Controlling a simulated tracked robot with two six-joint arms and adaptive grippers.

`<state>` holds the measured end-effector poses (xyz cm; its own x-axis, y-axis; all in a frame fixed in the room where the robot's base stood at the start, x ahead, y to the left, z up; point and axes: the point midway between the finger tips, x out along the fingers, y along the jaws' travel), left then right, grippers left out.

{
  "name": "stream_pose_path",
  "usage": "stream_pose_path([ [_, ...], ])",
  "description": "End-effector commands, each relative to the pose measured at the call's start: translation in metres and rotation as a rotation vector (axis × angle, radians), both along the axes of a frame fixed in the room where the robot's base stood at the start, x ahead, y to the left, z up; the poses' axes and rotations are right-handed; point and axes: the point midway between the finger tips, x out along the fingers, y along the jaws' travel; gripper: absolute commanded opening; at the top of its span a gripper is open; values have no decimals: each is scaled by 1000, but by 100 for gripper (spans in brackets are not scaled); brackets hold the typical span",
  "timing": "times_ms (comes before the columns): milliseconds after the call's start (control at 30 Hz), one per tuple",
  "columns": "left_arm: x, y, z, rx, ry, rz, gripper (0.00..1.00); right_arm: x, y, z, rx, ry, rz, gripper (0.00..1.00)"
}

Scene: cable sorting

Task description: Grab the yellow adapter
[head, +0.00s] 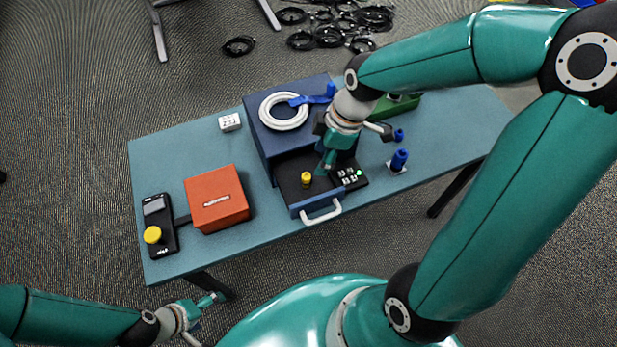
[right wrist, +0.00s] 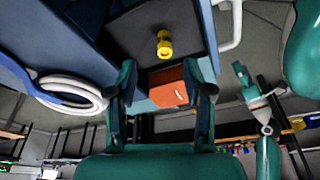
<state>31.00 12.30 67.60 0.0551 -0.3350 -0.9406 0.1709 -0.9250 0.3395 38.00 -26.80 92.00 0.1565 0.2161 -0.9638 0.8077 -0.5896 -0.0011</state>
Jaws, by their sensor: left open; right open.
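The yellow adapter (head: 306,179) stands small and upright in the open dark drawer (head: 291,195) of the blue box. It also shows in the right wrist view (right wrist: 164,44), beyond the fingertips and roughly centred between them. My right gripper (head: 354,150) is open and empty above the drawer's right part, up and to the right of the adapter, not touching it. Its two fingers stand wide apart in the right wrist view (right wrist: 163,88). My left gripper (head: 204,318) is open and empty off the table's front edge, far from the adapter.
A white cable coil (head: 284,111) lies on the blue box (head: 258,124). The drawer's white handle (head: 322,216) juts forward. An orange box (head: 216,198) and a black device with a yellow knob (head: 152,235) stand left. Blue connectors (head: 399,158) stand right.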

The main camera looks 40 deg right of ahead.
Motion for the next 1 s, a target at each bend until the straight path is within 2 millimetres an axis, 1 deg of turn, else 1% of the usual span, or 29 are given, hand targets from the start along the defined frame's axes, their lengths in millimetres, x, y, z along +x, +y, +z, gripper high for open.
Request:
stream_pose_path([
  [33,0,0,0,0,0,0,86,1,3,-11,1,7,4,51],
  [133,0,0,-1,0,0,0,86,4,7,-27,1,5,3,51],
  [233,0,0,-1,0,0,0,86,6,9,-36,0,2,2,51],
  [467,0,0,1,0,0,0,86,8,16,-48,1,3,5,51],
  [633,0,0,4,0,0,0,86,10,31,-68,2,4,8,51],
  [733,0,0,2,0,0,0,86,13,32,-82,0,3,5,51],
  [833,0,0,2,0,0,0,86,14,34,-88,0,1,3,51],
  [1000,0,0,2,0,0,0,86,15,34,-88,-1,-1,4,51],
])
